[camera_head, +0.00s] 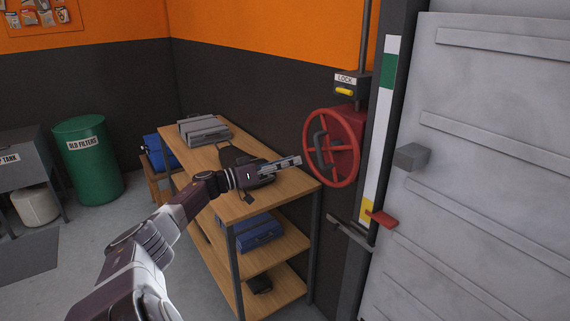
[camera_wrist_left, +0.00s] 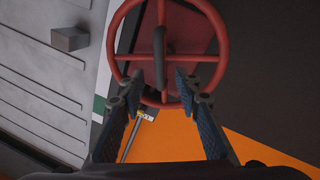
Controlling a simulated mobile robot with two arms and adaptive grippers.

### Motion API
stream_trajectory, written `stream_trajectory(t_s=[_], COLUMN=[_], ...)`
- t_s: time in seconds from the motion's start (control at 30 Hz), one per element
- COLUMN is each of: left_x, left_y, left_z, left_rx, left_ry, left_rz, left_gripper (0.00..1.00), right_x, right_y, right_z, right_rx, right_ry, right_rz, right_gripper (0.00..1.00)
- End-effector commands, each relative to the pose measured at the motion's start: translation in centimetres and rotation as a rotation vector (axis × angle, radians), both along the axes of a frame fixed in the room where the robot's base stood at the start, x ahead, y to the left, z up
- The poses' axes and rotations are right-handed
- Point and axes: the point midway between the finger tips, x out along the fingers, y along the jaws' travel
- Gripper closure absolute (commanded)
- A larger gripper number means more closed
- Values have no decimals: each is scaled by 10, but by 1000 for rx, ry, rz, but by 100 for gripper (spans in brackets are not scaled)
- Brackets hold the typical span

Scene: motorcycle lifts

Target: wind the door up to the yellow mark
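The grey ribbed door (camera_head: 485,150) fills the right of the head view. A red pointer (camera_head: 383,218) at its edge sits beside the lower part of the yellow mark (camera_head: 367,210) on the upright strip. The red handwheel (camera_head: 348,118) is on the wall left of the strip, with a dark grip handle (camera_head: 319,146). My left gripper (camera_head: 297,161) reaches towards the wheel's left side. In the left wrist view, its two fingers (camera_wrist_left: 159,88) are apart and empty, with the wheel (camera_wrist_left: 220,50) and handle (camera_wrist_left: 159,55) ahead. My right gripper is not in view.
A lock box (camera_head: 345,86) with a yellow lever is above the wheel. A wooden shelf unit (camera_head: 250,207) with cases stands under my left arm. A green bin (camera_head: 88,165) is at the left. A grey block (camera_head: 411,157) juts from the door.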

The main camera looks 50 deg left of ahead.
Motion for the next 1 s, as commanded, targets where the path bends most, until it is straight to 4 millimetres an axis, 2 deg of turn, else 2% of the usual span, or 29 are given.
stream_trajectory(t_s=[0.3,0.9,1.0], left_x=[-14,-14,-14], left_y=[3,3,3], left_z=[-1,0,-12], left_rx=[0,1,2], left_ry=[0,-1,6], left_rz=[-1,-1,10], left_gripper=[69,69,69], right_x=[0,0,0], right_y=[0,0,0], right_z=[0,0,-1], right_rx=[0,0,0], right_ry=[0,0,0], right_rz=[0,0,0], right_gripper=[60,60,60])
